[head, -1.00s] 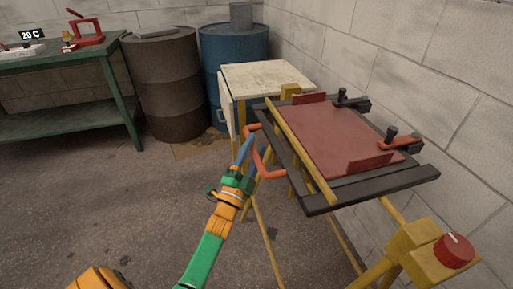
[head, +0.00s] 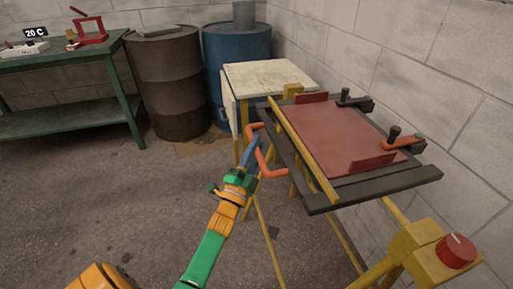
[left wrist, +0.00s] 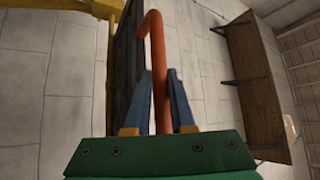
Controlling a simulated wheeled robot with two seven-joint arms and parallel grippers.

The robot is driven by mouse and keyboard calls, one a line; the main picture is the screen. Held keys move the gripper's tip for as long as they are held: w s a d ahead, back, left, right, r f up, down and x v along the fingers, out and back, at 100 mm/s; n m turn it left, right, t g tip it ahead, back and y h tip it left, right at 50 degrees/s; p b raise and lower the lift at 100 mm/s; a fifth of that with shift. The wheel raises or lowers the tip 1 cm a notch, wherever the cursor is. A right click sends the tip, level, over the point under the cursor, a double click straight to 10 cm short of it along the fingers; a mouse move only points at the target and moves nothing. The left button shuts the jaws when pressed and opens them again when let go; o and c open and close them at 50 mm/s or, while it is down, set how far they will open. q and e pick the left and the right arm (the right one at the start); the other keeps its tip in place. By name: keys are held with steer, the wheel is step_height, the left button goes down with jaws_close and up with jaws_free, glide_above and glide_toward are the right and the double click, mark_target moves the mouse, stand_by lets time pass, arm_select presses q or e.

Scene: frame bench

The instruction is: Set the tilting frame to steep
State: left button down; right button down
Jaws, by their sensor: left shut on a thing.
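The tilting frame (head: 316,196) is a dark frame with a red panel (head: 330,138) on a yellow stand, and it slopes. An orange-red handle (head: 269,172) sticks out from its left side. My left gripper (head: 255,147) is at this handle. In the left wrist view the handle (left wrist: 158,70) stands between the two blue-grey fingers (left wrist: 160,100), and they are shut on it. A red knob (head: 456,251) with a pale mark sits on the stand at the lower right. My right gripper is not in view.
A pale-topped table (head: 265,77) stands behind the frame. A brown drum (head: 175,85) and a blue drum (head: 240,48) stand at the back. A green bench (head: 70,58) is at the far left. A block wall is close on the right. The floor at the left is open.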

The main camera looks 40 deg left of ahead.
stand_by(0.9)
